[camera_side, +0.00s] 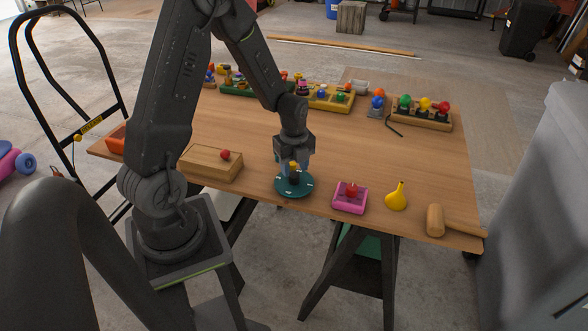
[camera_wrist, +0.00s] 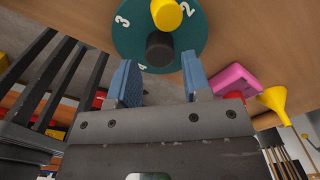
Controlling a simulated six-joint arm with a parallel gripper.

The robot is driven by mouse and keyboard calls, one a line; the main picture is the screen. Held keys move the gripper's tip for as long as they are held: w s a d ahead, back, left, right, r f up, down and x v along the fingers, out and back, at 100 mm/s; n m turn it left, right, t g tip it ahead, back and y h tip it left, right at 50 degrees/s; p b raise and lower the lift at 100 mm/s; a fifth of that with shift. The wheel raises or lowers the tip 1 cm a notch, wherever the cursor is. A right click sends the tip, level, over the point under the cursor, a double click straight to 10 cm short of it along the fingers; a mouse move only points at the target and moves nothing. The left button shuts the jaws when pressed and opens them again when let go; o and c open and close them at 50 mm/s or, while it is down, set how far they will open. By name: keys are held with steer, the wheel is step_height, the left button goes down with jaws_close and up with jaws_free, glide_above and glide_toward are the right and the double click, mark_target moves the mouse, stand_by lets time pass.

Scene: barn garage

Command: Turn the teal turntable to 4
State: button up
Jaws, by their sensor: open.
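The teal turntable (camera_side: 294,184) lies flat on the wooden table near its front edge, and it also shows in the wrist view (camera_wrist: 128,42). White numbers 2, 3 and 4 are readable around its rim in the wrist view. A yellow peg (camera_wrist: 166,14) and a black peg (camera_wrist: 159,48) stand on it, the black one nearer my gripper. My gripper (camera_side: 294,165) is above the turntable, with its blue fingers apart. In the wrist view the open fingers (camera_wrist: 157,84) have nothing between them. A pointer for the turntable cannot be made out.
A pink box (camera_side: 350,197) with a red knob, a yellow funnel (camera_side: 396,197) and a wooden mallet (camera_side: 436,220) sit to the right. A wooden box (camera_side: 211,163) with a red ball is left. Colourful toys line the back; the table's middle is clear.

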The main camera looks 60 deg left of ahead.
steer(key=shift+r, duration=3.15)
steer(key=shift+d+r, duration=0.2)
steer(key=shift+r, duration=0.05)
steer(key=s+d+r+n+t, duration=0.2)
steer(key=s+d+r+n, duration=0.4)
steer(key=d+r+n, duration=0.2)
steer(key=s+d+r+n+t, duration=0.3)
steer(key=s+d+r+n, duration=0.3)
steer(key=d+r+n, duration=0.2)
steer(key=shift+s+d+r+n+t, duration=0.3)
steer(key=shift+d+r+n, duration=0.1)
steer(key=shift+r+n, duration=0.5)
